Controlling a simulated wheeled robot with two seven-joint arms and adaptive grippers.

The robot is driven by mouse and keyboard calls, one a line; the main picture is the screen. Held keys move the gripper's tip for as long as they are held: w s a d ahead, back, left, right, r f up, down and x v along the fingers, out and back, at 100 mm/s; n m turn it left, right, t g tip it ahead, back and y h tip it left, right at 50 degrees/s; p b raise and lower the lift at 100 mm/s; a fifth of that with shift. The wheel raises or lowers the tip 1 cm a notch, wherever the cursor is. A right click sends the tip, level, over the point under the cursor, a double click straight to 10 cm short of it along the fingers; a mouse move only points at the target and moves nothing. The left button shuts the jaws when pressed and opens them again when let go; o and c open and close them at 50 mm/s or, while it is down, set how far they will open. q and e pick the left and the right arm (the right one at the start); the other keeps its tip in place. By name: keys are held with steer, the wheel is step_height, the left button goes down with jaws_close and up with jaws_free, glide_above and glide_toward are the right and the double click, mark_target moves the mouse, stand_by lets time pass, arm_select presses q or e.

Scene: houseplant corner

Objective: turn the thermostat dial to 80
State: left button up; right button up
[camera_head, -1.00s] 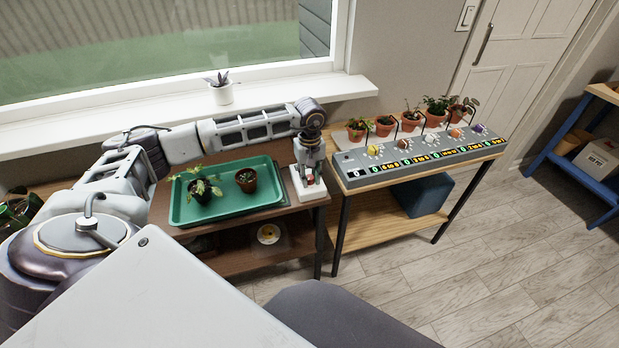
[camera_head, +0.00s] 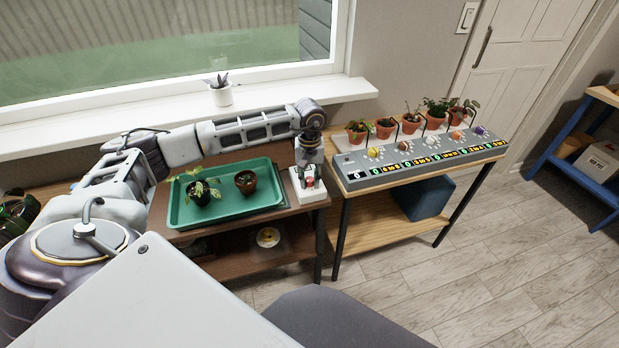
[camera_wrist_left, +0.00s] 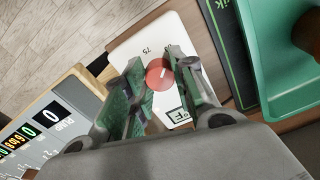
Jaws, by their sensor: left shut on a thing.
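The thermostat (camera_head: 318,197) is a white plate at the right end of the brown table, beside the green tray. Its red dial (camera_wrist_left: 159,74) shows between my fingers in the left wrist view, with a pale pointer line on it. The number 75 is printed on the plate, and a small display at its edge is partly hidden by a finger. My left gripper (camera_head: 309,181) points down at the plate and is shut on the red dial; it also shows in the left wrist view (camera_wrist_left: 160,80). My right gripper is not in view.
The green tray (camera_head: 178,213) with two potted plants lies close to the left of the thermostat. A grey control panel (camera_head: 350,173) with several knobs and lit displays stands on the wooden table to the right, with several potted plants behind it.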

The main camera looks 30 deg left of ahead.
mark_target(310, 179)
arm_select(q)
steer(key=o, duration=1.1)
steer(key=shift+r, duration=6)
steer(key=shift+d, duration=0.1)
